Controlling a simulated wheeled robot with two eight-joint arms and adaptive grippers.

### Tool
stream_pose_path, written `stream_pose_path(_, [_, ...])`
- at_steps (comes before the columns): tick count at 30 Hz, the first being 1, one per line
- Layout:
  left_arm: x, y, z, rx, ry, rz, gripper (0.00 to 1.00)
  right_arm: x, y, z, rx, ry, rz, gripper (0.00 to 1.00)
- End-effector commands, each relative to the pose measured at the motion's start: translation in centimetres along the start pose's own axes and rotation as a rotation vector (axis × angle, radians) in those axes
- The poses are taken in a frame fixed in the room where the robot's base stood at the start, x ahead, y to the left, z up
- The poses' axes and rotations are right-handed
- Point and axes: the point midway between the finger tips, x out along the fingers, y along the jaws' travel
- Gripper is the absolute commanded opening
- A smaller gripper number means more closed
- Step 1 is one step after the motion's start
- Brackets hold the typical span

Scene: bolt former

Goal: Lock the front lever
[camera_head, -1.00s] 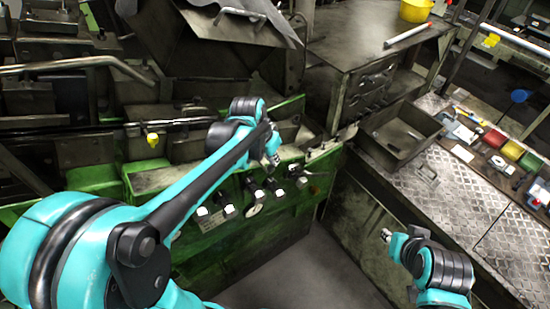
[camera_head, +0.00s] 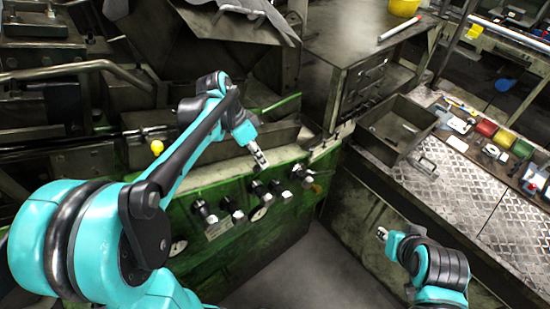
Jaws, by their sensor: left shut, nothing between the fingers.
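The green bolt former (camera_head: 250,245) fills the middle and left. A lever with a round yellow knob (camera_head: 157,148) sits on its front, left of my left forearm. I cannot tell for sure whether this is the front lever or whether it is locked. My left gripper (camera_head: 262,160) is shut and empty, pointing down to the right above the row of dark control knobs (camera_head: 262,193). It is right of the yellow knob and apart from it. My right gripper (camera_head: 382,234) is low at the right, away from the machine front; its jaws are too small to read.
A metal tray (camera_head: 372,147) stands on the tread-plate bench (camera_head: 455,195) at the right. A dark cabinet (camera_head: 350,60) stands behind, with a white tube (camera_head: 400,28) on top. A bent grey bar (camera_head: 70,70) crosses the upper left. Grey floor (camera_head: 310,272) is open below.

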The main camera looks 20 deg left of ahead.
Motion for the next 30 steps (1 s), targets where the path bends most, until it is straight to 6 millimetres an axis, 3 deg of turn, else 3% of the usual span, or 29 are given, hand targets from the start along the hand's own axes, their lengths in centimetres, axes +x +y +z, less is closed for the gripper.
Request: stream_pose_path(30, [-2.7,-3.9,2.2,-0.01,0.0,-0.005,0.0,0.9,0.0,0.7,0.0,0.0,0.0,0.29])
